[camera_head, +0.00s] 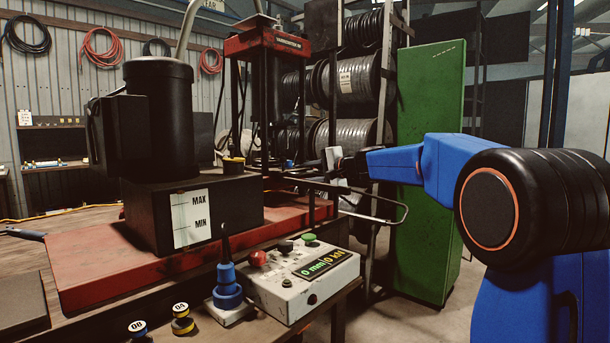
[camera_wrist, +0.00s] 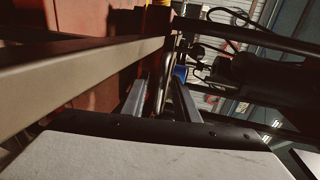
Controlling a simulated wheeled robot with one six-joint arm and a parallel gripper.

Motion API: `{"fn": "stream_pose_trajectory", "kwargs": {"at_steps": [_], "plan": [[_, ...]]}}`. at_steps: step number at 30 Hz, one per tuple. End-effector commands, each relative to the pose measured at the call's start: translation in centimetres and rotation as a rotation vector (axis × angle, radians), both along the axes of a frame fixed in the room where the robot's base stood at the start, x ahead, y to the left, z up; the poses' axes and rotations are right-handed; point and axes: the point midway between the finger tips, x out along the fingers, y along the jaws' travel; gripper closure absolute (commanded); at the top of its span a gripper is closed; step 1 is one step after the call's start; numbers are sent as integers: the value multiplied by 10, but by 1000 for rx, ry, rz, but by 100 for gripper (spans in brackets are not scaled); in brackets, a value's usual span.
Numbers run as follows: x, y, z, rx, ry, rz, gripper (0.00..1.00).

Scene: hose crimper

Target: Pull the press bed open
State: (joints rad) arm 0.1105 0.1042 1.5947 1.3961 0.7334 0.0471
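The red press (camera_head: 268,45) stands at the middle of the head view. Its bed is low between the posts and mostly hidden by the black tank and its block. A thin metal loop (camera_head: 403,216) sticks out to the right from the bed area. My gripper (camera_head: 290,172) is left of the pale wrist block, beside the press; its fingertips are hard to make out there. In the wrist view my gripper (camera_wrist: 162,100) shows two grey fingers standing apart, with a thin metal bar (camera_wrist: 163,78) showing between them. I cannot tell whether they touch it.
A green cabinet (camera_head: 430,100) and hose reels (camera_head: 358,78) stand behind my arm. Floor is free at lower right.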

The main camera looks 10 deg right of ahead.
Motion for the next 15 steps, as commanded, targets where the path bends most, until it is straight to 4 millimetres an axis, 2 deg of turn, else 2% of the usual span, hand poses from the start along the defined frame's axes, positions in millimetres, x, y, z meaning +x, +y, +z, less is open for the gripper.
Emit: {"fn": "stream_pose_trajectory", "kwargs": {"at_steps": [3, 4, 7, 15], "plan": [[0, 0, 0, 0, 0, 0, 72], [0, 0, 0, 0, 0, 0, 77], [0, 0, 0, 0, 0, 0, 100], [-2, -2, 0, 0, 0, -1, 100]]}}
